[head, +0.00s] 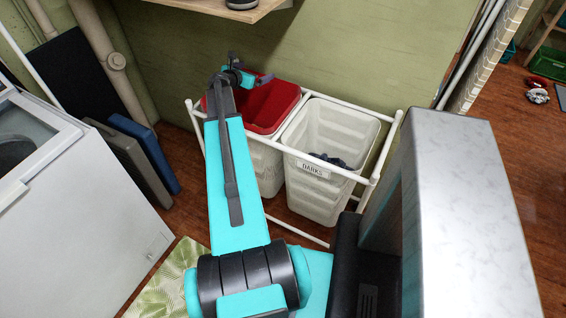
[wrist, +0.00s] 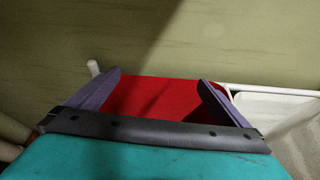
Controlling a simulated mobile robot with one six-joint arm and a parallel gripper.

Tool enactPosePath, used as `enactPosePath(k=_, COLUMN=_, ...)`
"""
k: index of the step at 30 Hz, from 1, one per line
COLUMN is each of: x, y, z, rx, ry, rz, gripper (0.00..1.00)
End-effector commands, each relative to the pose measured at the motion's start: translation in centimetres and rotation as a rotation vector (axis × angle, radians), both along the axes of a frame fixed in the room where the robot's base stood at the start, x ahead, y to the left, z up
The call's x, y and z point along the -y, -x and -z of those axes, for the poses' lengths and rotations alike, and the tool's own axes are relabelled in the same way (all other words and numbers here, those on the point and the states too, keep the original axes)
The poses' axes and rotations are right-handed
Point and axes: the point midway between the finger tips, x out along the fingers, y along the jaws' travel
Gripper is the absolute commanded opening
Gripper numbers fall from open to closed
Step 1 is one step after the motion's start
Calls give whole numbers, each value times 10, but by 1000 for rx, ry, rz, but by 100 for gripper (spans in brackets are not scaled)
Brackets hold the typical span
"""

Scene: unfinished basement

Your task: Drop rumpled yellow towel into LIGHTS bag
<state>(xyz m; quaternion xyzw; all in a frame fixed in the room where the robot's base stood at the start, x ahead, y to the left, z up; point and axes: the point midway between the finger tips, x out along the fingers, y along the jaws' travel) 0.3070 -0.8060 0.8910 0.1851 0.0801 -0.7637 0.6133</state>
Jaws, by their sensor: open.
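Two pale bins stand side by side in a white tube frame. The right bin (head: 318,185) carries a DARKS label and holds a dark cloth (head: 335,160). The left bin (head: 268,165) has a red cover or lining (head: 282,100) at its top; I cannot tell which. My arm hides much of its front, and no LIGHTS label shows. My gripper (head: 249,72) is over the back of the left bin. In the wrist view, my gripper (wrist: 159,78) has its fingers apart with the red surface (wrist: 155,97) behind them and nothing between them. I see no yellow towel.
A green wall rises close behind the frame (head: 379,150), with a wooden shelf (head: 215,8) above. A white appliance (head: 75,220) stands at left, with flat panels (head: 143,153) beside it. A grey-white block (head: 465,210) is close at right. A leaf-patterned mat (head: 165,280) lies on the floor.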

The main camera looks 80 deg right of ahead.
Motion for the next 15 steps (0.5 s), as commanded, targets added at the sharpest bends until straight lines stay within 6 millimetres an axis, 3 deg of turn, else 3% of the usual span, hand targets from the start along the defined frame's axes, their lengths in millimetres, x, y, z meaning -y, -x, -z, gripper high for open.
enactPosePath(k=15, x=-37, y=-7, z=-15, rx=1, ry=1, rz=0, gripper=100)
